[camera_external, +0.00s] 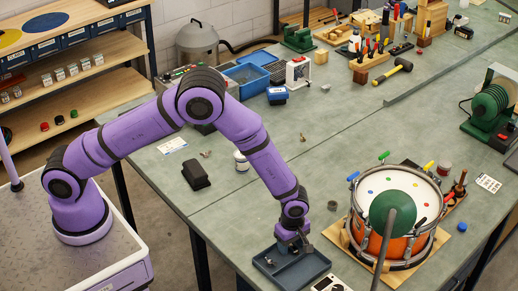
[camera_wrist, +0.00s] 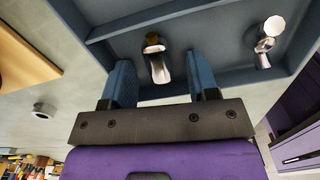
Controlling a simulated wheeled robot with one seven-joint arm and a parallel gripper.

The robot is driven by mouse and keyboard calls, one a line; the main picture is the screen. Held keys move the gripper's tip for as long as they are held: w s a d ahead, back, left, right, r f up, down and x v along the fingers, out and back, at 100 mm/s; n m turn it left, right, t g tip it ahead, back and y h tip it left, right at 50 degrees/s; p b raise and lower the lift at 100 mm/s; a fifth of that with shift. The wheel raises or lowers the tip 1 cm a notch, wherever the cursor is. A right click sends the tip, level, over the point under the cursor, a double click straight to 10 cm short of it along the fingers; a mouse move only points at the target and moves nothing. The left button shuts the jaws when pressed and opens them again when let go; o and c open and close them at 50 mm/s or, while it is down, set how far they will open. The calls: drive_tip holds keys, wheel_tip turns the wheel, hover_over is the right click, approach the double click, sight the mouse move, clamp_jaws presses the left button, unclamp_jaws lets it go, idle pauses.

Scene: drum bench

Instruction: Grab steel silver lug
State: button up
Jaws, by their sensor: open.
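My gripper (camera_external: 291,241) points down over a dark blue-grey tray (camera_external: 312,271) at the bench's front edge. In the wrist view, my open gripper (camera_wrist: 162,78) has its two blue fingers apart, with nothing held between them. A shiny silver lug-like piece (camera_wrist: 157,66) with a brown end lies in the tray, just beyond and between the fingertips. A second shiny silver piece (camera_wrist: 266,45) with a round pale end lies in the tray to the right. I cannot tell which of the two is the steel silver lug. The tray floor (camera_wrist: 215,45) shows around both.
The tray has a raised wall and a divider (camera_wrist: 150,18) close to the pieces. An orange drum (camera_external: 395,243) on a wooden board stands right of the tray. The bench left of the drum is mostly clear.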

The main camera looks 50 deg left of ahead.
clamp_jaws()
